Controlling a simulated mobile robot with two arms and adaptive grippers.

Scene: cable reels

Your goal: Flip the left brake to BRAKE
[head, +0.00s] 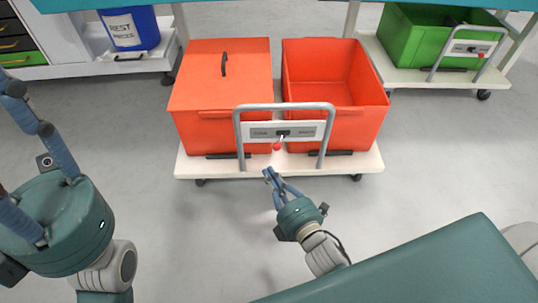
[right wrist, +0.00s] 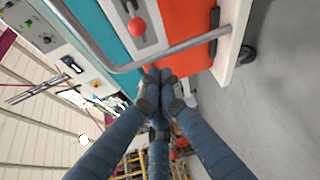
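Two brake levers show. The left one, a red-knobbed lever (head: 277,147), sits on a grey panel (head: 259,132) in the handle of the middle cart; its knob hangs down, slightly left of its pivot. The panel's labels are too small to read surely. The lever's red knob (right wrist: 137,27) is also at the top of the right wrist view. My right gripper (head: 270,172) is just below and in front of the knob, apart from it, its fingertips together and empty. My left gripper (head: 20,150) is at the left edge, its fingers spread, tips partly cut off.
The cart's grey tube handle (head: 284,106) arches around the panel. A lidded orange bin (head: 215,85) and an open orange bin (head: 340,130) stand behind it. A green-bin cart (head: 425,77) with a similar red lever (head: 481,55) is at right. The floor in front is clear.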

